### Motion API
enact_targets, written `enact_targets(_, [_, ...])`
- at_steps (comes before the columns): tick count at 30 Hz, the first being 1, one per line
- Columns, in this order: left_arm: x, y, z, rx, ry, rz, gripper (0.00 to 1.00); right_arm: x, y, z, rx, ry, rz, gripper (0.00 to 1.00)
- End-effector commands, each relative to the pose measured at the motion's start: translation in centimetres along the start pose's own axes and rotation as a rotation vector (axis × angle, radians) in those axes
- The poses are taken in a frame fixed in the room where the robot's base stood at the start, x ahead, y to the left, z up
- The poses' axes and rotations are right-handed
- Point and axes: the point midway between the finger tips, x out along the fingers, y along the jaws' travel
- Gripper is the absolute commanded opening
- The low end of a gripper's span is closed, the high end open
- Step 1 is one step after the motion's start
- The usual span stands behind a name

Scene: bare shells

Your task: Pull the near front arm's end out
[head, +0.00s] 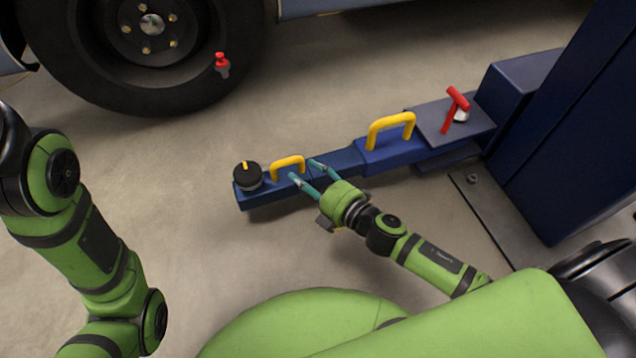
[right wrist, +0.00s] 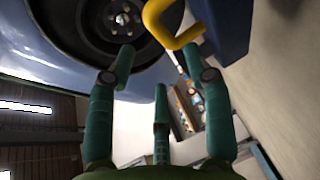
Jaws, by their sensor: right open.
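The near front arm (head: 339,163) is a blue telescoping lift arm running from the blue post toward the left. Its end section (head: 262,197) carries a round black pad (head: 248,181) and a small yellow handle (head: 289,160). My right gripper (head: 303,171) is open beside this handle, its teal fingers pointing at it. In the right wrist view the yellow handle (right wrist: 157,24) is beyond the fingertips (right wrist: 158,62), with nothing between them; the blue arm (right wrist: 222,28) shows beside it. My left arm shows at the left of the head view, but its gripper is out of frame.
A larger yellow handle (head: 390,127) and a red lever (head: 457,107) stand on the arm's inner sections. The blue post (head: 570,130) rises at the right. A vehicle wheel (head: 140,50) stands behind. The floor left of the pad is clear.

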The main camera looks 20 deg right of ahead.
Motion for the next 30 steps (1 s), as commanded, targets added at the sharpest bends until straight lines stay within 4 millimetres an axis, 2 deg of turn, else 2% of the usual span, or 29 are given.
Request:
enact_targets(3, [0.0,0.0,0.0,0.000,-0.001,0.000,0.40,-2.0,-0.1,-0.1,0.001,0.001,-0.001,0.51])
enact_targets(9, [0.0,0.0,0.0,0.000,-0.001,0.000,0.40,-3.5,0.0,-0.1,-0.002,0.002,0.001,0.51])
enact_targets(26, [0.0,0.0,0.1,0.001,-0.001,0.000,0.40,-3.6,0.1,-0.1,-0.001,0.002,0.001,0.51])
enact_targets(28, [0.1,0.0,0.1,0.000,-0.005,0.000,0.40,-3.7,0.4,-0.2,0.005,0.006,0.005,0.51])
enact_targets(30, [0.1,-0.1,0.7,0.000,-0.024,-0.003,0.40,-3.8,1.6,-1.0,0.035,0.022,0.021,0.51])
